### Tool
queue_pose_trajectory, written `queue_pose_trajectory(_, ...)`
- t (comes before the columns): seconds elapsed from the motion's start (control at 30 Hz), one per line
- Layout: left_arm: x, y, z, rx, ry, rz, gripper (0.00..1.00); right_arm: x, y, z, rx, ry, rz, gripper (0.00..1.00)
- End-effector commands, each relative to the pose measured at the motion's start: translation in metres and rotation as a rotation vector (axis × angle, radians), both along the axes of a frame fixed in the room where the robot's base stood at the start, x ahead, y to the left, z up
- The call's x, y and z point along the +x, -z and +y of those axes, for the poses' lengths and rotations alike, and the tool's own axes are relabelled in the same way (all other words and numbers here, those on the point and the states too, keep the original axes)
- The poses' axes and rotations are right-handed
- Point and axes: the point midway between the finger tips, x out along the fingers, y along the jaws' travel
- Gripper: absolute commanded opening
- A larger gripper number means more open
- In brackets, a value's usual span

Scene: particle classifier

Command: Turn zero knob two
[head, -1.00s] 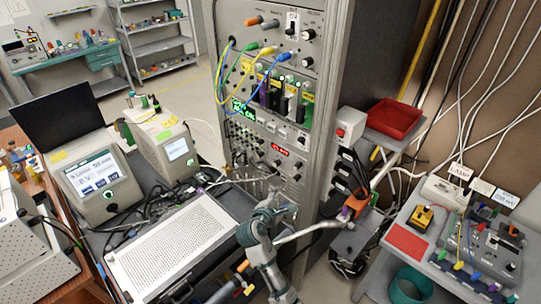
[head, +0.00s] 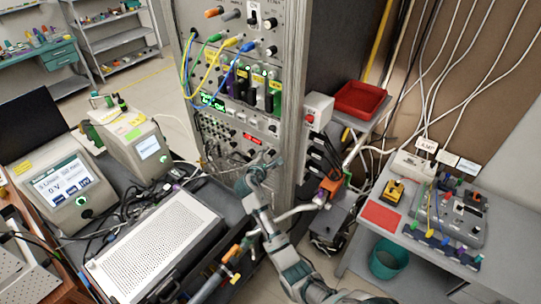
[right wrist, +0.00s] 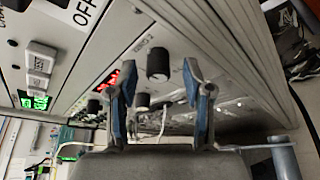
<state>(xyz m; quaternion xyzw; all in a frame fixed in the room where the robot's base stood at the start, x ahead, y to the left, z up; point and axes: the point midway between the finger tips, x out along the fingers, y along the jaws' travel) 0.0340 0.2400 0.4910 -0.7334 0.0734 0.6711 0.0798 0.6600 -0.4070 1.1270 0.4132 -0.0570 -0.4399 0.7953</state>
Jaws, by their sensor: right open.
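My right gripper (head: 262,165) is raised in front of the lower instrument panels of the tall grey rack (head: 292,150). In the right wrist view, the gripper (right wrist: 158,72) is open, with one blue-padded finger on each side of a black knob (right wrist: 158,63). A smaller knob (right wrist: 142,102) and a dark knob (right wrist: 95,105) sit further along the panel. My left gripper is out of view.
A perforated metal box (head: 155,245) and loose cables lie on the cart left of my arm. An orange clamp-like part (head: 330,187) is right of the rack. A red tray (head: 361,100) and a side table with a control box (head: 455,215) stand further right.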

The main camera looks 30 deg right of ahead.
Motion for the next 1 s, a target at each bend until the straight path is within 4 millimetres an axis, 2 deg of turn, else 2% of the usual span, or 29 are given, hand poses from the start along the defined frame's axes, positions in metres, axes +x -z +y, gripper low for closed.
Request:
queue_pose_trajectory(0.2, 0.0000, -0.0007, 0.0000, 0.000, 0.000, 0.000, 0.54, 0.0087, 0.0045, -0.0118, 0.002, 0.000, 0.000, 0.51)
queue_pose_trajectory(0.43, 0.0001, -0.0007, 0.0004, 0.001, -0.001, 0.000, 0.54, 0.0088, 0.0051, -0.0134, 0.002, 0.000, 0.000, 0.51)
queue_pose_trajectory(0.47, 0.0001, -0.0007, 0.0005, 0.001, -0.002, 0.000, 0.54, 0.0087, 0.0052, -0.0136, 0.002, 0.000, 0.000, 0.46)
queue_pose_trajectory(0.63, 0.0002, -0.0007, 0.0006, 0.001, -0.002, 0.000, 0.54, 0.0086, 0.0051, -0.0131, 0.002, 0.000, 0.000, 0.03)
queue_pose_trajectory(0.67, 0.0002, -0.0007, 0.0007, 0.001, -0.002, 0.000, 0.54, 0.0087, 0.0051, -0.0130, 0.002, 0.000, 0.000, 0.00)
queue_pose_trajectory(1.0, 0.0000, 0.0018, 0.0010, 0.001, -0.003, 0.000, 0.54, 0.0081, 0.0066, -0.0133, 0.013, 0.001, -0.025, 0.00)
